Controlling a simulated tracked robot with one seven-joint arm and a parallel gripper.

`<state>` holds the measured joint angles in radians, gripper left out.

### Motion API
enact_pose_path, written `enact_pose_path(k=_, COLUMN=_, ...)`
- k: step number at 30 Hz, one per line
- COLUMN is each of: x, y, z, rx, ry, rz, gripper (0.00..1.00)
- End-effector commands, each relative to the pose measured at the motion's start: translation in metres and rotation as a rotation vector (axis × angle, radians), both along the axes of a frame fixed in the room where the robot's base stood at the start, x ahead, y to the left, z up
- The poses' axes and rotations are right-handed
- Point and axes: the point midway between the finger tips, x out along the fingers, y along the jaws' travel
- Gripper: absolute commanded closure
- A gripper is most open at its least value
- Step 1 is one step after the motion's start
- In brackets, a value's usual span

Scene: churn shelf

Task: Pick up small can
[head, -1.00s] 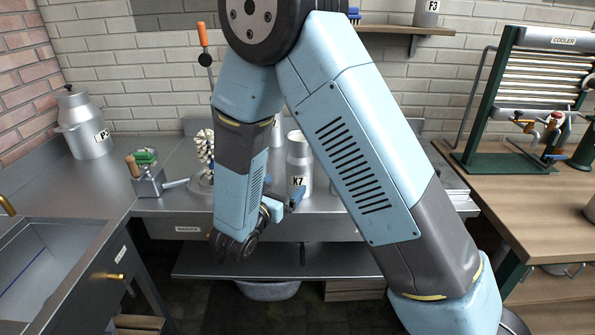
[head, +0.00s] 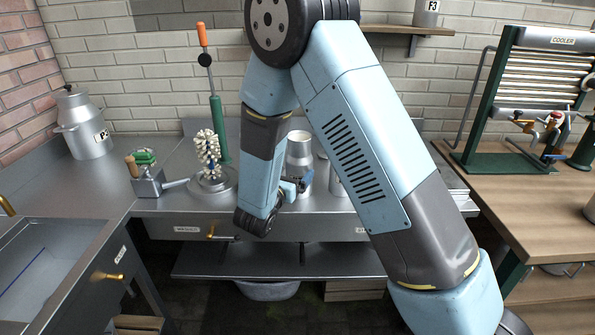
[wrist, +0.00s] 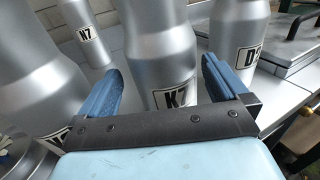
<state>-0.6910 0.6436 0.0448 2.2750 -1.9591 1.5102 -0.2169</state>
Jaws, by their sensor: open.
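A silver metal can with a K7 label (wrist: 160,40) stands upright on the steel counter. In the wrist view it stands between my open fingers (wrist: 163,70), with a gap visible on its right side. In the head view the same can (head: 299,153) is partly covered by my gripper (head: 303,183), which reaches in at its front. Its label is hidden there. I cannot tell whether either finger touches it.
In the wrist view, a larger can (wrist: 35,60) is close on the left, can N7 (wrist: 82,32) stands behind, and a can with a D label (wrist: 240,45) is close on the right. A brush stand (head: 208,155) and green pump (head: 219,130) are left of my arm.

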Motion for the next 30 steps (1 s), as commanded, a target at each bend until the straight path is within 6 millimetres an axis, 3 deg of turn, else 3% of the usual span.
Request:
enact_pose_path(k=9, x=0.035, y=-0.02, z=0.004, rx=0.001, ry=0.0, rz=-0.002, gripper=0.0)
enact_pose_path(k=17, x=0.038, y=-0.021, z=0.004, rx=0.001, ry=0.0, rz=0.0, gripper=0.0)
enact_pose_path(k=30, x=0.038, y=-0.021, z=0.004, rx=0.001, ry=0.0, rz=0.0, gripper=0.41)
